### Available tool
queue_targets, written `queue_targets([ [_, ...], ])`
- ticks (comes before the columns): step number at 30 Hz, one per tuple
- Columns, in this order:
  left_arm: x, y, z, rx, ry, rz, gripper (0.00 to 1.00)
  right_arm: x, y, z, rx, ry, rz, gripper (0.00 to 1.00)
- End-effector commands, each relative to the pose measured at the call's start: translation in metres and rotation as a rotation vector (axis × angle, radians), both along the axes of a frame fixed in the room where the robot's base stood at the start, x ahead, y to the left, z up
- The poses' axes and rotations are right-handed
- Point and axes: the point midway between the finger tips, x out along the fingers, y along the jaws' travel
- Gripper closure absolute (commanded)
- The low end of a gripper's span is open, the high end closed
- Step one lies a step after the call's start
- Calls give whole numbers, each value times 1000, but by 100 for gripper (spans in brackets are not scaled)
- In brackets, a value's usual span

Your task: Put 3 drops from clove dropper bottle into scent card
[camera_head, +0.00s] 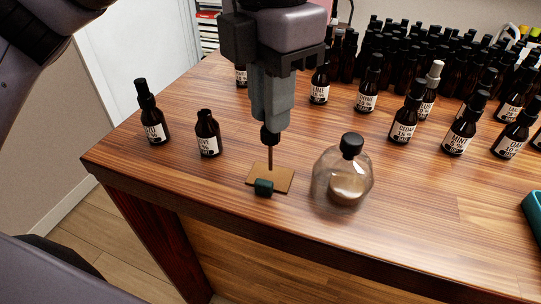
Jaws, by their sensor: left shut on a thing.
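My left gripper (270,126) points down at the middle and is shut on the black-topped dropper (270,150). The dropper's thin pipette hangs upright, its tip over or at the scent card (284,180). I cannot tell whether the tip touches the card. The scent card is a small tan rectangle near the table's front edge, with a dark green block (264,187) at its front. The clove dropper bottle (208,135), brown with a white label partly reading "OVE", stands open and upright left of the gripper. No drops can be made out. My right gripper is not in view.
A round glass flask (342,178) with a black cap stands just right of the card. A capped brown bottle (152,115) stands left of the clove bottle. Several labelled bottles and a dense bottle group (440,60) fill the right and back. A teal object (533,212) sits at the right edge.

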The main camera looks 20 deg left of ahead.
Motion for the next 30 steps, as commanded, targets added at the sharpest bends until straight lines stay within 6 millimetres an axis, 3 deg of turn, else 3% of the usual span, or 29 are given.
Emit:
queue_targets([
  [15, 0, 0, 39, 0, 0, -1, 91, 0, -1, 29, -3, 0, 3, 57],
  [30, 0, 0, 40, 0, 0, 0, 91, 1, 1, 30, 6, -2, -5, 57],
])
